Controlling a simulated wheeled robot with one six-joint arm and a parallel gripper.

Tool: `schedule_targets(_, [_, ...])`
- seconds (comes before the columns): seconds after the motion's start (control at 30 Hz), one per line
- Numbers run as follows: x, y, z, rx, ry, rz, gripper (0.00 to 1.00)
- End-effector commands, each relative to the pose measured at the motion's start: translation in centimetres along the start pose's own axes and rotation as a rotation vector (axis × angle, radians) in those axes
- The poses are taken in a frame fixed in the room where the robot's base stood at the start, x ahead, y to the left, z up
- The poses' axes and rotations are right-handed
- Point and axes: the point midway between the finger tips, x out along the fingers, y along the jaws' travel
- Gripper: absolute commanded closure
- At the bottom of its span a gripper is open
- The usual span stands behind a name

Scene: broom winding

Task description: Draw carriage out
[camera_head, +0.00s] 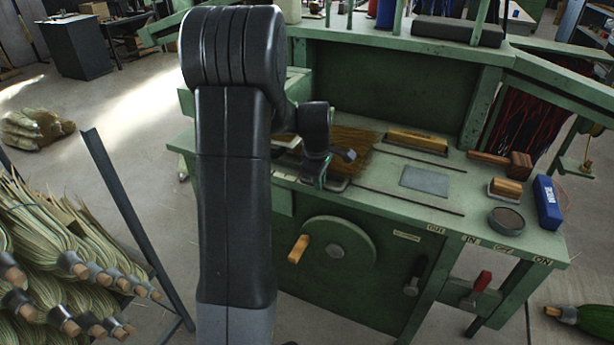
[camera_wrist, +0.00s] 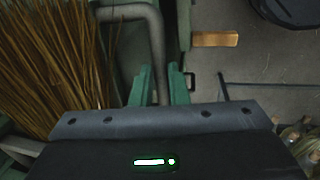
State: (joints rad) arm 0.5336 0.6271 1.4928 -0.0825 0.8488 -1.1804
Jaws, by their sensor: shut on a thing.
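A broom head of brown bristles (camera_head: 358,143) lies on the green bench top, and its bristles (camera_wrist: 45,50) fill the left of the wrist view. A grey bent bar (camera_wrist: 152,30) beside them looks like the carriage's handle; the rest of the carriage is mostly hidden by my arm. My gripper (camera_wrist: 161,88) has its green fingers on either side of the bar and is shut on it. In the head view, my gripper (camera_head: 322,178) is at the bench's front edge, its fingertips unclear.
The green bench (camera_head: 390,215) has two dark slots along its top and OUT, IN, OFF and ON labels. A handwheel with a wooden knob (camera_head: 299,249) is on its front. A blue box (camera_head: 547,202) and a round tin (camera_head: 506,220) stand at right. Straw bundles (camera_head: 50,250) lie at left.

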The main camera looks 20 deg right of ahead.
Motion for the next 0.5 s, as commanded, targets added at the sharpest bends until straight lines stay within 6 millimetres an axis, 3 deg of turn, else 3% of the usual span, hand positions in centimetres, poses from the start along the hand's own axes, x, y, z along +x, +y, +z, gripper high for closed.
schedule_targets(0.5, [0.0,0.1,14.5,0.008,-0.002,0.0,1.0])
